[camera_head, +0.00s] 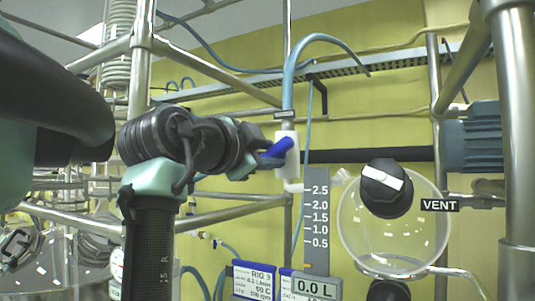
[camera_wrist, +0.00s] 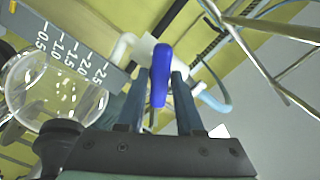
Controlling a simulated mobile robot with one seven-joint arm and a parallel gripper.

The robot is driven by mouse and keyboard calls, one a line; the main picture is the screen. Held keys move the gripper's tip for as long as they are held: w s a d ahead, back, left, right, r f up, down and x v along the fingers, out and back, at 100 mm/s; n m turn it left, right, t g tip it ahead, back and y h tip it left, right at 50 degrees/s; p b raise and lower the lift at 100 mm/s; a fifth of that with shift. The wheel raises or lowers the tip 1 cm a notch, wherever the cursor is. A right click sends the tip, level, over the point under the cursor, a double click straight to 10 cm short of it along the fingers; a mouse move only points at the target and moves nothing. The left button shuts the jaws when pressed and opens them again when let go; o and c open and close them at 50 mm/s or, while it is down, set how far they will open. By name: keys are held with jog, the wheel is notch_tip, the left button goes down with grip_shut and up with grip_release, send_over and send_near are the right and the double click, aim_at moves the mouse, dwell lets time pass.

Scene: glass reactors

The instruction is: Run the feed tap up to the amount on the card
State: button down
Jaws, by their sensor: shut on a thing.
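The tap has a white body (camera_head: 291,140) on a blue hose and a blue lever (camera_head: 277,153). A small label above it is too small to read. My gripper (camera_head: 264,158) is at the lever from the left. In the wrist view the blue lever (camera_wrist: 161,75) stands between the two fingers of my gripper (camera_wrist: 162,85), which is shut on it. The readout (camera_head: 314,286) shows 0.0 L. A grey scale (camera_head: 317,222) runs from 0.5 to 2.5. A card headed RIG 3 (camera_head: 254,280) has small lines I cannot read surely; another card (camera_head: 286,284) is partly hidden.
A round glass vessel (camera_head: 405,245) is right of the scale, with a black knob (camera_head: 386,188) in front and a VENT label (camera_head: 440,205). Steel posts (camera_head: 515,150) and a blue-grey motor (camera_head: 476,138) stand at the right. Pipes and hoses crowd the tap.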

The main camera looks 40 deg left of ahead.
jog(key=shift+d+r+n, duration=0.1)
jog(key=shift+r+n, duration=0.15)
jog(key=shift+n, duration=0.25)
jog(key=c, duration=0.9)
grip_release()
jog(key=shift+c, duration=0.2)
jog(key=shift+o, duration=1.3)
jog(key=shift+w+f, duration=0.1)
jog(key=shift+f, duration=0.15)
